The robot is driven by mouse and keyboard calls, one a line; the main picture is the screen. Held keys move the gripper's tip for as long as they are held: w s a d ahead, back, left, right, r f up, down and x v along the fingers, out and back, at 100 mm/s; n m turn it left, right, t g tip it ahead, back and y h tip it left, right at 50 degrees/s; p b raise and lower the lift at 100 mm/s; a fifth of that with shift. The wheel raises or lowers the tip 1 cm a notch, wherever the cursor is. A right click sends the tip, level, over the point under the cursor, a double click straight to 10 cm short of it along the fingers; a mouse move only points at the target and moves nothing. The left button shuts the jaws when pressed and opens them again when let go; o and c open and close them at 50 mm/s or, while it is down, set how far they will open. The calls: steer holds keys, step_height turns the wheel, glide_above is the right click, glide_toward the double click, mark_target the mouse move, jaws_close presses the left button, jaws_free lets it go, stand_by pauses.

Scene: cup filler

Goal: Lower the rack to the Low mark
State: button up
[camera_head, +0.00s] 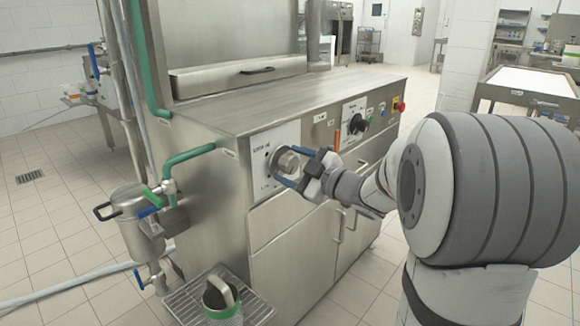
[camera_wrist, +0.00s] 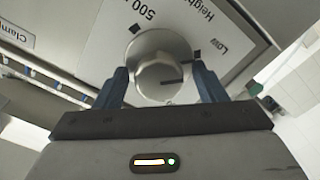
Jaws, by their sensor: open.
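The round metal height knob (camera_head: 285,161) is on a white plate (camera_head: 262,160) at the left of the machine's front. In the wrist view the knob (camera_wrist: 160,72) sits between my two blue fingers, with a visible gap on its left. My gripper (camera_head: 288,168) is open around it. In the wrist view, the black square mark by "Low" (camera_wrist: 197,54) is at the knob's upper right, and another by "500" (camera_wrist: 135,28) is at upper left. A dark line on the knob's face points right, below the Low square in the picture. The rack cannot be made out for certain.
A black dial (camera_head: 357,124), an orange handle (camera_head: 337,140) and a red button (camera_head: 399,105) are on the same front, to the right. A wire grid (camera_head: 258,308) bearing a green-banded vessel (camera_head: 220,297) juts out low at left. A metal canister (camera_head: 140,225) hangs at the left side.

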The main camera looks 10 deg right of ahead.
steer(key=p+v, duration=0.2)
steer(key=v, duration=0.6)
steer(key=shift+w, duration=0.1)
